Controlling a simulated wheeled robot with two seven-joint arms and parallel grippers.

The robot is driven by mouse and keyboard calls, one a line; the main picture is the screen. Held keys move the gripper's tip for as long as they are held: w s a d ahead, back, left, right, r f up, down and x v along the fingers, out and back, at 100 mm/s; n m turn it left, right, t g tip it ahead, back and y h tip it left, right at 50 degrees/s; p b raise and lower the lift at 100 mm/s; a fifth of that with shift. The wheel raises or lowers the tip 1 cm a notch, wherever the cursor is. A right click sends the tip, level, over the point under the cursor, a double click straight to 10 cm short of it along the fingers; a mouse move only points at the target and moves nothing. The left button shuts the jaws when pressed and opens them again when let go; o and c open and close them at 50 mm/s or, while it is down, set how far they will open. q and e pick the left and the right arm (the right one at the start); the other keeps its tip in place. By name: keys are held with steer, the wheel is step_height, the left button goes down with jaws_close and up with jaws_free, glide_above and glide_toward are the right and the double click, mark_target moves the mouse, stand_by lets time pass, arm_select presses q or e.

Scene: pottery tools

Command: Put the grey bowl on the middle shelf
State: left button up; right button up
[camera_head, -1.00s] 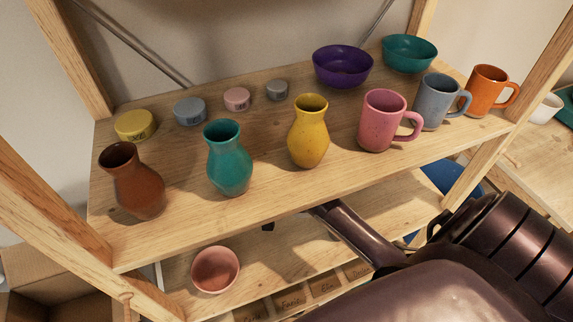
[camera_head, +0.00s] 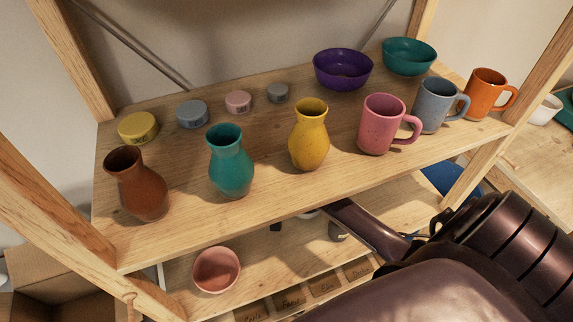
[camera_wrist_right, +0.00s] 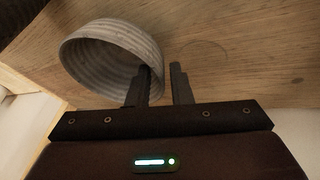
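The grey bowl (camera_wrist_right: 105,62) shows in the right wrist view, ribbed inside and tilted in the picture, against a wooden surface. My right gripper (camera_wrist_right: 162,68) has its fingers apart. One finger lies over the bowl's opening and the other is just outside its right rim, with a gap between them. In the head view my right arm reaches under the front edge of the upper visible shelf (camera_head: 270,215), which hides most of the gripper. A small grey piece (camera_head: 338,231) shows beside the arm; I cannot tell what it is. My left gripper is out of view.
The upper visible shelf carries several vases, mugs, small pots and two bowls, including a purple bowl (camera_head: 342,69) and a teal bowl (camera_head: 409,56). A pink bowl (camera_head: 216,270) stands on the shelf below, left of my arm. Wooden posts (camera_head: 60,225) frame the shelves.

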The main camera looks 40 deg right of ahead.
steer(key=shift+o, duration=0.7)
steer(key=shift+r, duration=0.1)
steer(key=shift+r, duration=0.15)
steer(key=shift+b+v, duration=0.3)
steer(key=shift+v, duration=0.85)
steer(key=s+a+b, duration=0.1)
steer(key=a, duration=0.2)
steer(key=s+a+b, duration=0.1)
steer(key=s+a, duration=0.1)
steer(key=a, duration=0.2)
steer(key=s+a+b, duration=0.1)
steer(key=a+b, duration=0.1)
steer(key=a, duration=0.1)
steer(key=shift+s+a+r, duration=0.15)
steer(key=shift+s+a, duration=0.1)
steer(key=shift+a, duration=0.05)
steer(key=shift+s+a, duration=0.2)
steer(key=shift+a, duration=0.2)
